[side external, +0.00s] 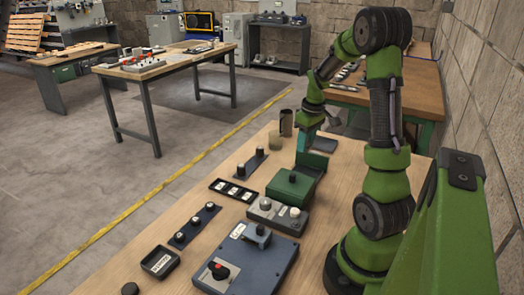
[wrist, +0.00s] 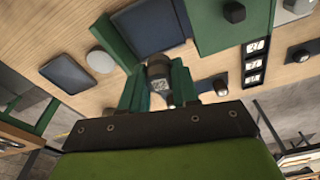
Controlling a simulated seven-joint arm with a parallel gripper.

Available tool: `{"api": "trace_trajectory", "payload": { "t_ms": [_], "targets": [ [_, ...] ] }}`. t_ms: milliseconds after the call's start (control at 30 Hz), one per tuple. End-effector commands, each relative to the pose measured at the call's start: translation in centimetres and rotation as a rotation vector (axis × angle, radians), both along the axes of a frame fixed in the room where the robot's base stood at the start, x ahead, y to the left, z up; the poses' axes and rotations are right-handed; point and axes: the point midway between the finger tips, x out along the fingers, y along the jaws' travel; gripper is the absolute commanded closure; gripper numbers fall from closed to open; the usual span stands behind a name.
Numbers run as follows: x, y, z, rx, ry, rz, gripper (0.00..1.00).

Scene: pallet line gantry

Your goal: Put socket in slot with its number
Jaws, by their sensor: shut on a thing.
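My gripper (wrist: 159,90) is shut on a dark socket (wrist: 160,70) with a pale marked end; its number is too small to read. In the side external view my gripper (side external: 304,143) is above the far part of the bench, beside the green tray, and the socket is hard to make out. The black slot tray (side external: 216,184) has three pale number labels in a row. It also shows in the wrist view (wrist: 243,64), right of my gripper and apart from it.
A green box (side external: 287,183) with a black knob stands between the tray and my arm. Dark strips with knobs (side external: 195,226) lie left of it. A grey box (side external: 276,214) and blue-grey box (side external: 270,262) stand nearer. A cup (side external: 286,122) stands behind.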

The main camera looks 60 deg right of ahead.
Motion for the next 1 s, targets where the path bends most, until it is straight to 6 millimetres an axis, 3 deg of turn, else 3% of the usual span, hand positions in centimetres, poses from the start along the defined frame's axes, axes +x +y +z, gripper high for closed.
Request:
{"api": "trace_trajectory", "payload": {
  "t_ms": [167, 333, 500, 600, 700, 833, 1000],
  "targets": [
    [4.1, 5.5, 1.7, -0.002, -0.004, -0.062, 1.0],
    [8.0, 13.0, 3.8, -0.001, -0.004, -0.051, 1.0],
    [10.3, 21.2, 5.8, 0.0, -0.004, 0.042, 1.0],
    [10.8, 24.9, 6.6, 0.0, -0.003, 0.128, 1.0],
    [10.9, 27.4, 7.1, 0.0, -0.002, 0.203, 1.0],
    [11.0, 29.3, 7.5, 0.0, -0.002, 0.253, 1.0],
    [9.9, 32.5, 6.9, 0.001, 0.001, 0.343, 1.0]
  ]
}}
